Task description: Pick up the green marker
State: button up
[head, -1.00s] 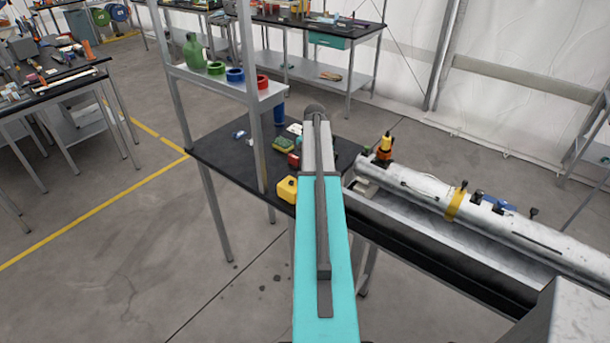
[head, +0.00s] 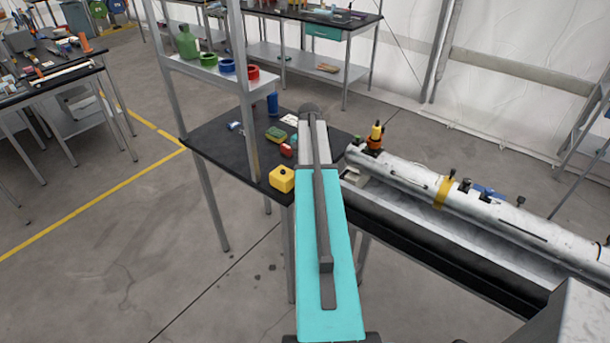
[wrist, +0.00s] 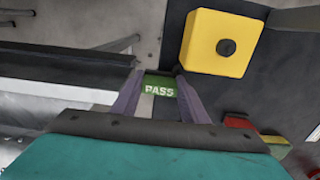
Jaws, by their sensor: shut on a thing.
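The green marker (wrist: 160,87) is a small green piece with the white word PASS on it, seen in the wrist view. My gripper (wrist: 160,74) has a finger on each side of it and is shut on it. A dark floor or bench surface shows behind it; I cannot tell how far it is from that surface. In the head view my own arm hides the gripper and the marker.
A yellow block with a dark round spot (wrist: 220,42) is close to the right of my gripper; it also shows on the black bench (head: 215,135). A long metal tube (head: 480,205) lies to the right. A shelf (head: 215,75) with a green bottle stands at left.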

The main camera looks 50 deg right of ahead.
jog(key=shift+w+a, duration=0.15)
jog(key=o, duration=1.1)
jog(key=shift+w+a, duration=0.1)
jog(key=shift+r, duration=0.1)
jog(key=shift+r+b, duration=2)
jog(key=shift+r, duration=4.8)
jog(key=c, duration=0.7)
